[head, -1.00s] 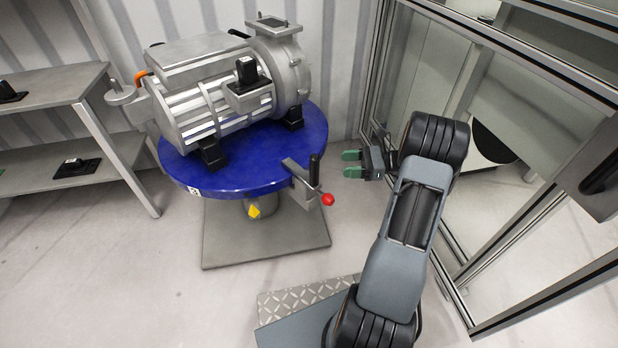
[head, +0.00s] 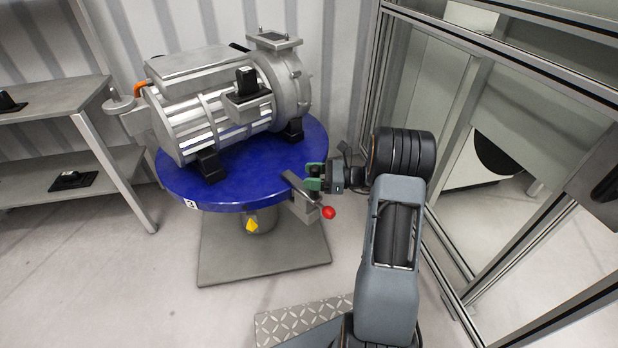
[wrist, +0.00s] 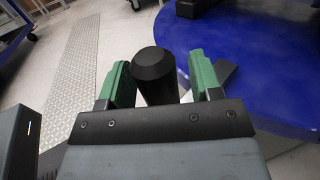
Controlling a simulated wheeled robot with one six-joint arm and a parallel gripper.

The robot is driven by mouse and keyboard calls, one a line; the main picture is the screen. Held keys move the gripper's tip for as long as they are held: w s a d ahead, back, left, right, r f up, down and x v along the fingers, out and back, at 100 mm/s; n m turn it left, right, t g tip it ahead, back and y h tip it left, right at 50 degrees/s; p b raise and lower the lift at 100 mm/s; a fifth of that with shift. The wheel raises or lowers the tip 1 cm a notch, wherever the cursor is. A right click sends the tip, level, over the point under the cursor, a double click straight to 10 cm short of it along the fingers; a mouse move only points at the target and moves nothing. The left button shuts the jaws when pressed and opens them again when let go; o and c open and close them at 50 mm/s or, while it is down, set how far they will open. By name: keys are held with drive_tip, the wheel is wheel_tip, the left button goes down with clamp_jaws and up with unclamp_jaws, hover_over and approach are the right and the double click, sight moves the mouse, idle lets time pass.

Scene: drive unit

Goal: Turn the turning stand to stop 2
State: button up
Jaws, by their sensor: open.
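The turning stand (head: 240,189) is a round blue disc on a pedestal, carrying a grey motor unit. A label reading 3 (head: 190,204) is on its front left rim, and a yellow marker (head: 251,224) sits below the rim. A metal bracket with a lever ending in a red knob (head: 328,212) is at its right edge. My gripper (head: 315,177) is at that bracket, its green fingers open. In the wrist view a black upright handle (wrist: 154,75) stands between the two green fingers, with gaps visible on both sides. In the head view the gripper largely hides the handle.
A metal shelf (head: 60,95) with small black items stands at the left. A framed, glass-panelled enclosure (head: 440,100) rises close to my arm on the right. A tread plate (head: 300,318) lies on the floor in front. Floor left of the pedestal is clear.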

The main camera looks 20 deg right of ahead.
drive_tip(key=shift+w+a, duration=0.15)
drive_tip(key=shift+a, duration=0.2)
clamp_jaws()
idle(0.4)
